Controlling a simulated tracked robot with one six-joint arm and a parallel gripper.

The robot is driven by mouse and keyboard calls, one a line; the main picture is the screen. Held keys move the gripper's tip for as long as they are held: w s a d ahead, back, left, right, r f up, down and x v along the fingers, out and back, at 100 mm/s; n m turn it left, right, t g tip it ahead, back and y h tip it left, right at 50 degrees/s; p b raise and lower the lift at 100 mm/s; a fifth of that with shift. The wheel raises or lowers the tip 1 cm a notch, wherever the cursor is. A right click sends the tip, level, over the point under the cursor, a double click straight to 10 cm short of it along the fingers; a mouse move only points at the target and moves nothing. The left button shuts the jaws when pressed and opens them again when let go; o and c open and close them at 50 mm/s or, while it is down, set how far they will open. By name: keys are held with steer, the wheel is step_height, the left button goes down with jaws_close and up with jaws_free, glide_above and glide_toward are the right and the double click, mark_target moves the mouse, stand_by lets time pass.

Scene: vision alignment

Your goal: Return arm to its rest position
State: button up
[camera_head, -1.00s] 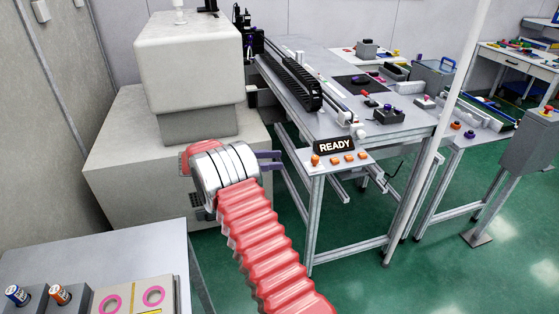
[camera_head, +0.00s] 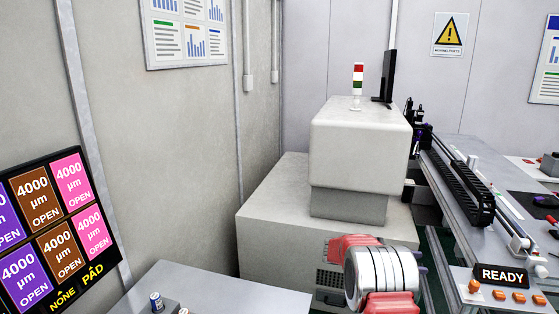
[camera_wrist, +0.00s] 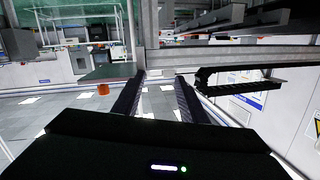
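My arm (camera_head: 384,276), with red sleeve and silver rings, is raised at the lower middle of the head view, in front of the beige machine. Its gripper end is mostly hidden behind the rings in that view. In the wrist view my gripper (camera_wrist: 160,88) shows two dark fingers standing apart, with only floor and metal frames seen between them. It is open and holds nothing visible.
A beige machine (camera_head: 358,150) stands behind my arm. A rail bench with a READY sign (camera_head: 501,275) is to the right. A grey table (camera_head: 235,290) is at the bottom, and a screen of 4000 µm OPEN readings (camera_head: 60,225) hangs at left.

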steer(key=w+a+f+n+t+y, duration=0.1)
steer(key=w+a+n+t+y, duration=0.6)
steer(key=w+t, duration=0.55)
steer(key=s+a+r+n+y, duration=0.2)
steer(key=s+a+n+y, duration=0.25)
steer(key=a, duration=0.45)
steer(key=s+a+r+n+y, duration=0.25)
steer(key=a+n+y, duration=0.2)
steer(key=a, duration=0.45)
steer(key=s+a+r+n+g+y, duration=0.1)
steer(key=s+a+n+g, duration=0.15)
steer(key=s, duration=0.95)
steer(key=s+a+r+n+g+y, duration=0.1)
steer(key=s+a+g+y, duration=0.15)
steer(key=s, duration=0.95)
steer(key=s+d+r+n+h, duration=0.1)
steer(key=s+r, duration=0.2)
steer(key=s, duration=0.7)
steer(key=s+d+r+n+h, duration=0.1)
steer(key=s+r, duration=0.3)
steer(key=s, duration=0.6)
steer(key=shift+d+r+h, duration=0.2)
steer(key=shift+d+h, duration=0.25)
steer(key=shift+d, duration=0.15)
